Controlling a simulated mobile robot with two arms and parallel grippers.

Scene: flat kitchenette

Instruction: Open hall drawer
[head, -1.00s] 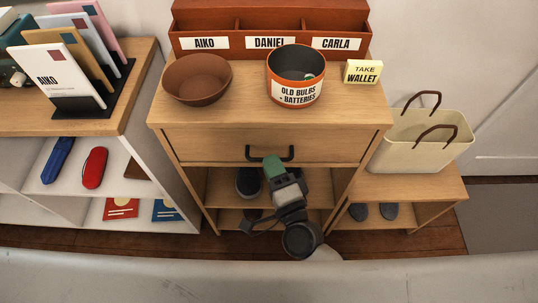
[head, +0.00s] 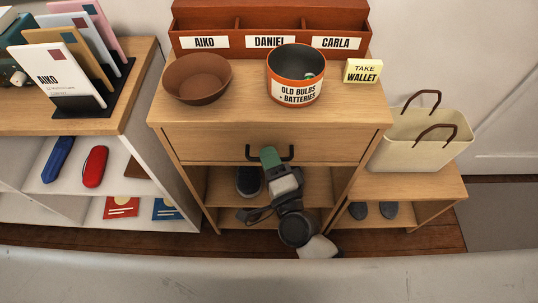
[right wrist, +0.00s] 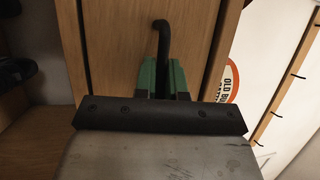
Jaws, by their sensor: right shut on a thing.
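The hall drawer (head: 210,144) is a light wood front under the cabinet top, and it looks closed. Its black bar handle (head: 289,153) is at the middle of the front. My right gripper (head: 268,154), with green fingers, reaches up from below and is shut on the handle. In the right wrist view the black handle (right wrist: 163,40) runs down between the green fingers (right wrist: 163,80). The part of the handle between the fingertips is hidden. My left gripper is not in view.
On the cabinet top stand a brown bowl (head: 197,84), an orange-rimmed bulbs and batteries tin (head: 295,92), a yellow wallet note (head: 363,71) and a red-brown letter sorter (head: 220,22). Shoes (head: 249,181) sit on the shelf below. A cream bag (head: 420,145) stands at right.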

